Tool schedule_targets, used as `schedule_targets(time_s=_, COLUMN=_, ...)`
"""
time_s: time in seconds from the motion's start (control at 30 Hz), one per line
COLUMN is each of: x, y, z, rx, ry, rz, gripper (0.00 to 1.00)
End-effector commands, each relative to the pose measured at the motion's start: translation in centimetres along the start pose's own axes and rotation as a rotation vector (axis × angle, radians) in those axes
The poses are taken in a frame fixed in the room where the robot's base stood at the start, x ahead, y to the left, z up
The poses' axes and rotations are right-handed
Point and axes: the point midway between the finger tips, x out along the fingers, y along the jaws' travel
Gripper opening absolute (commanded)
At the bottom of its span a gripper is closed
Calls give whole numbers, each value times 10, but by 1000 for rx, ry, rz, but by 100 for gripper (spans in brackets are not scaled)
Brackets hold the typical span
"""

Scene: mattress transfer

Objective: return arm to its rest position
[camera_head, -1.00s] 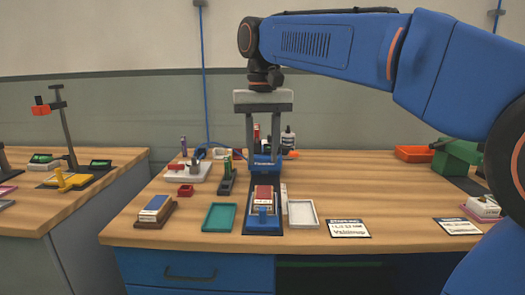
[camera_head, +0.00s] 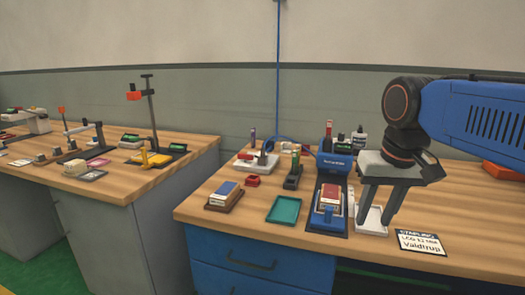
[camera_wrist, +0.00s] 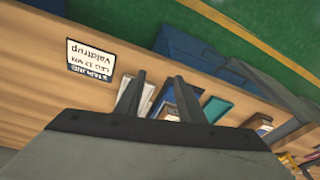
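My blue arm (camera_head: 475,115) reaches in from the right edge of the head view. My gripper (camera_head: 375,222) points down with its two fingers apart and nothing seen between them. In the head view it overlaps a white tray (camera_head: 372,229), right of a blue fixture (camera_head: 326,214) holding a red-topped block (camera_head: 331,195). In the wrist view, my gripper (camera_wrist: 159,77) also shows open and empty, over the bench's front part. I cannot tell its exact height above the bench.
The wooden bench (camera_head: 340,246) also bears a teal tray (camera_head: 284,210), a blue-topped block on a brown base (camera_head: 224,194), a label card (camera_head: 421,242) and an orange bin (camera_head: 505,173). Another bench (camera_head: 100,188) stands at the left, past a gap.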

Motion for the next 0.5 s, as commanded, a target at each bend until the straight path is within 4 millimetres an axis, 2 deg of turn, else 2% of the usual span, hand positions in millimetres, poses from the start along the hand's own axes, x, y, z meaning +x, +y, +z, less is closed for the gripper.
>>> schedule_targets(time_s=0.03, x=11, y=8, z=16, rx=-3, ry=20, rz=0, gripper=36)
schedule_targets(time_s=0.3, x=77, y=38, z=83, rx=-37, ry=130, rz=6, gripper=36)
schedule_targets(time_s=0.5, x=116, y=50, z=119, rx=-58, ry=189, rz=16, gripper=36)
